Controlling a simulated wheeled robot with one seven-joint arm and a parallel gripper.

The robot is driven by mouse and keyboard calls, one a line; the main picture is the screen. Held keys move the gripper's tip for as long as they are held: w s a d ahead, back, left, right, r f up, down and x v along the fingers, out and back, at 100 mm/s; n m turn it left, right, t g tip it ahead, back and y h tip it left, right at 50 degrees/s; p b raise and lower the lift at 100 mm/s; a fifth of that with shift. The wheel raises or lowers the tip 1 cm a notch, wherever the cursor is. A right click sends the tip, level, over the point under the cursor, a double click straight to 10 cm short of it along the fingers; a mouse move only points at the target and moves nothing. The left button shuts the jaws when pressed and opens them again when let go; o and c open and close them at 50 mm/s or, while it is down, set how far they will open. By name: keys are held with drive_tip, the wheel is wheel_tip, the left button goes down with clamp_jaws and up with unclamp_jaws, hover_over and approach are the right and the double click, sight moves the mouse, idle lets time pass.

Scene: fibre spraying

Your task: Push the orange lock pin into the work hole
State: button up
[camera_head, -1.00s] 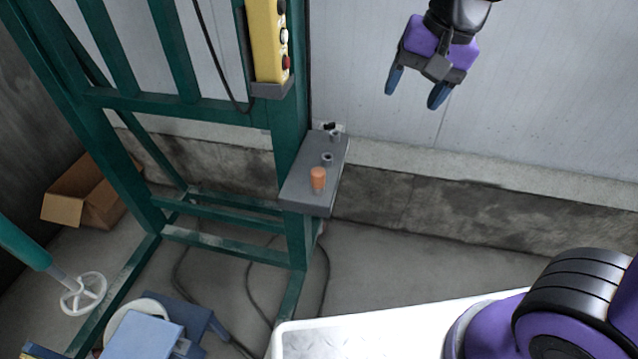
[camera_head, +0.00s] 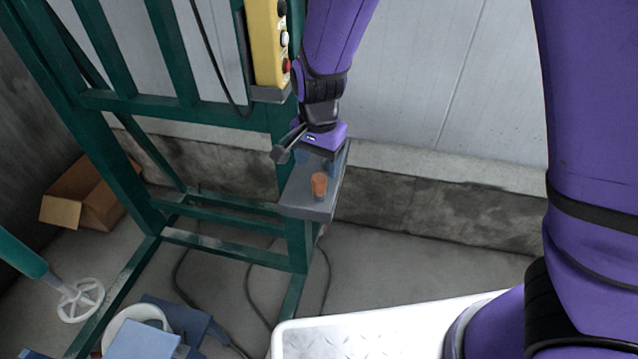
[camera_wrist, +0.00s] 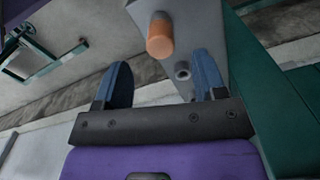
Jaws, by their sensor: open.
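The orange lock pin (camera_head: 319,184) stands upright at the near end of a grey plate (camera_head: 303,198) fixed to the green frame. In the wrist view the pin (camera_wrist: 160,38) shows just beyond the fingertips, toward the left finger. A hollow grey collar (camera_wrist: 182,70) stands on the plate (camera_wrist: 176,12), between the fingers in that picture. My gripper (camera_wrist: 165,80) is open with nothing held. In the head view my gripper (camera_head: 316,160) is over the plate, just behind the pin, and hides the far part of the plate. I cannot tell which hole is the work hole.
The green frame (camera_head: 290,240) stands directly left of the plate. A yellow button box (camera_head: 266,45) hangs above it, close to my arm. A cardboard box (camera_head: 88,195) lies on the floor at the left. A wall stands behind the plate.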

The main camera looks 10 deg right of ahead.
sight(320, 177)
drive_tip(key=shift+w+f, duration=0.1)
drive_tip(key=shift+f, duration=3.9)
drive_tip(key=shift+d, duration=0.1)
drive_tip(key=c, duration=1)
